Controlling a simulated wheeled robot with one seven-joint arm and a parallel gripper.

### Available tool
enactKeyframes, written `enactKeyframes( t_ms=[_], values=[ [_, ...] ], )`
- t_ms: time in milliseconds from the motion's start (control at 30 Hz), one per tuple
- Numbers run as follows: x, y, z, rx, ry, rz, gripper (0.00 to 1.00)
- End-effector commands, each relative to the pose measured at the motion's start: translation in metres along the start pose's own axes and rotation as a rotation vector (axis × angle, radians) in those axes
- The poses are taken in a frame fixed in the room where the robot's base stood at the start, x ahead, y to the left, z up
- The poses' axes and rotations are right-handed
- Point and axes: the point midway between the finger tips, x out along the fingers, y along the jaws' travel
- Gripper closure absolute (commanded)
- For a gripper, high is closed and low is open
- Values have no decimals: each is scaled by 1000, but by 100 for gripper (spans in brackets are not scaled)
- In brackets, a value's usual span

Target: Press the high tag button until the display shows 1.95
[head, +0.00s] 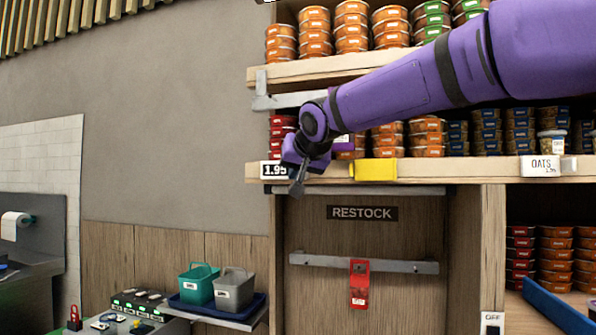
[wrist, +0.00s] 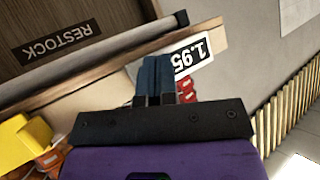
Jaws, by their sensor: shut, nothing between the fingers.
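The price display (head: 274,170) at the left end of the shelf edge reads 1.95. It also shows upside down in the wrist view (wrist: 194,57), reading 1.95, partly covered by my gripper. My gripper (head: 297,188) is shut and empty, its fingers pointing down just right of the display. In the wrist view my gripper's fingertips (wrist: 155,60) lie together beside the display; I cannot tell if they touch anything. No tag button shows clearly; it may be hidden behind the gripper.
A yellow block (head: 375,169) sits on the same shelf edge, and an OATS tag (head: 540,166) is farther right. Stacked tubs fill the shelves. Below is a RESTOCK panel (head: 362,212) with a bar (head: 400,266) and red tag (head: 359,290). Teal (head: 197,283) and grey bins (head: 234,290) stand lower left.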

Motion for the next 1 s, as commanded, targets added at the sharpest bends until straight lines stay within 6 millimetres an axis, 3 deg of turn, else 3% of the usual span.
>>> enactKeyframes(
  t_ms=[467,1000],
  values=[
    [-6,-4,4,0,1,-1,100],
    [-35,-26,25,-1,0,-2,100]
  ],
)
